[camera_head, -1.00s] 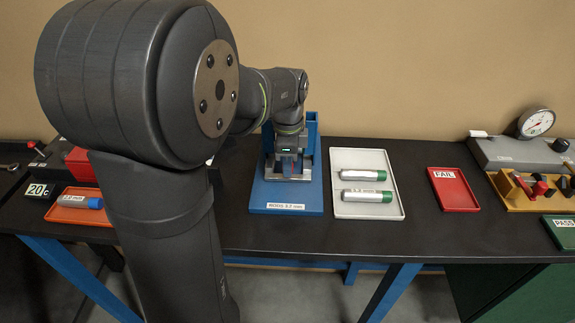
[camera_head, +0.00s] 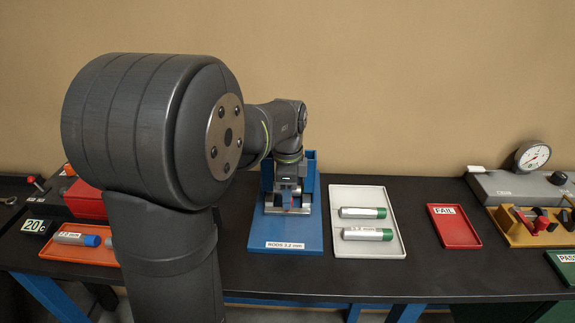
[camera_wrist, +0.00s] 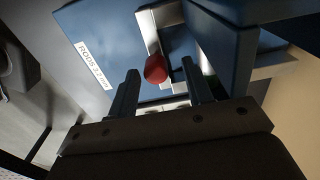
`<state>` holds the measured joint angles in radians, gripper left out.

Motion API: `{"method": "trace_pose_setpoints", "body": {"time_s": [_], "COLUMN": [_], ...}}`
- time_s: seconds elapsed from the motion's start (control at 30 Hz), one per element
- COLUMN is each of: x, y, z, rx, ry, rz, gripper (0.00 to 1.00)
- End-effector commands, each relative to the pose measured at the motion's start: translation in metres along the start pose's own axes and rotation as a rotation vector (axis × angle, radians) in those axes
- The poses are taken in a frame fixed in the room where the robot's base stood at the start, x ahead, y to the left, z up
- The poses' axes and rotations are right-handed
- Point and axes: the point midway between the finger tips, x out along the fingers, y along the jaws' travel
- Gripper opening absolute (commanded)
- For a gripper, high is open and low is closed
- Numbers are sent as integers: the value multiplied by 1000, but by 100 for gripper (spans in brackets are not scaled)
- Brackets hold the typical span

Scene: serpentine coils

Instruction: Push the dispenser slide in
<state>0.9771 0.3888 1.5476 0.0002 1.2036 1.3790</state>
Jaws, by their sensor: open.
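The blue dispenser (camera_head: 262,232) stands in the middle of the bench, with a label that reads RODS and a size. Its label side also shows in the wrist view (camera_wrist: 98,32). A silver metal slide part (camera_head: 303,209) lies low at the dispenser, partly hidden by my gripper in the head view. A red knob (camera_wrist: 155,69) sits by the metal parts in the wrist view. My gripper (camera_wrist: 160,78) is open, its two fingers on either side of the knob. I cannot tell whether either finger touches it. In the head view my gripper (camera_head: 288,203) is down in front of the dispenser's upright.
A white tray (camera_head: 384,249) with two green-capped cylinders lies right of the dispenser. A red FAIL tray (camera_head: 459,236) and a grey gauge unit (camera_head: 512,186) are farther right. An orange tray (camera_head: 62,249) is at left. Bare black bench lies between the trays.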

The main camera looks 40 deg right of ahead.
Motion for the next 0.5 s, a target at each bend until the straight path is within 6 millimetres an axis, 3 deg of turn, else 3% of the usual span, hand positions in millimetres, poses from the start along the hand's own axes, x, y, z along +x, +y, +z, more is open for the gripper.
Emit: {"method": "trace_pose_setpoints", "body": {"time_s": [0.5], "x": [-120], "y": [-1], "z": [0], "rx": [0], "ry": [1], "rz": [-6], "gripper": [46]}}
